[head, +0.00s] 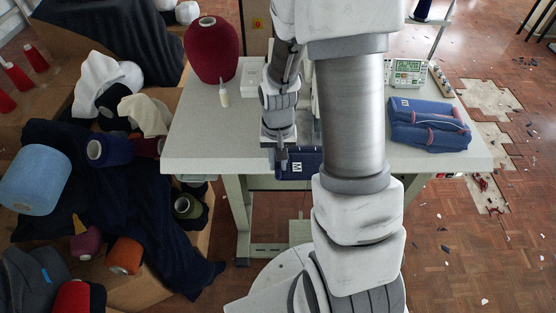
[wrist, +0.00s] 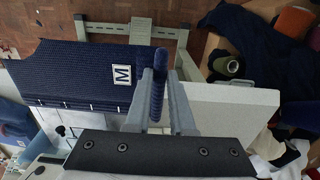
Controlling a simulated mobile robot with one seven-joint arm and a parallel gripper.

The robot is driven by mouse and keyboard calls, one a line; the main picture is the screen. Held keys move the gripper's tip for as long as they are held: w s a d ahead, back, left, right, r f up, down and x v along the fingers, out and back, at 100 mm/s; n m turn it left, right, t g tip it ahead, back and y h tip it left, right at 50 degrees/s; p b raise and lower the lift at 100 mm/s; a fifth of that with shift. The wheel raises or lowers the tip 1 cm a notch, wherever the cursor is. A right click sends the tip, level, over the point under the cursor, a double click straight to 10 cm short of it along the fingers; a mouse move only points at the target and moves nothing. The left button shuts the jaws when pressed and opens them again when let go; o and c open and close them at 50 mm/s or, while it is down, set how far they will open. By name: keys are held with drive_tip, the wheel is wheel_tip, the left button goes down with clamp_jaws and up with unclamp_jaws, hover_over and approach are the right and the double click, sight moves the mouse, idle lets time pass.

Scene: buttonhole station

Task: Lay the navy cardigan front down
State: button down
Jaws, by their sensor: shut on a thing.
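The navy cardigan (head: 304,165) hangs at the near front edge of the pale table, mostly hidden behind my arm in the head view. In the wrist view the cardigan (wrist: 75,75) spreads out to the left of my fingers, with a white M label (wrist: 122,75) facing the camera and a row of small pale marks along one edge. My gripper (head: 282,160) is at the table's front edge. In the wrist view my gripper (wrist: 161,98) is shut on a narrow fold of the navy knit standing between its fingers. How much cardigan rests on the table is hidden.
A folded blue cardigan (head: 430,125) lies on the table's right side. Yarn cones and dark cloth (head: 150,225) crowd the left. The table's (head: 200,135) left front is bare.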

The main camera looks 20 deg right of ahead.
drive_tip(key=shift+r, duration=0.1)
drive_tip(key=shift+r+p, duration=1.85)
drive_tip(key=shift+r, duration=0.6)
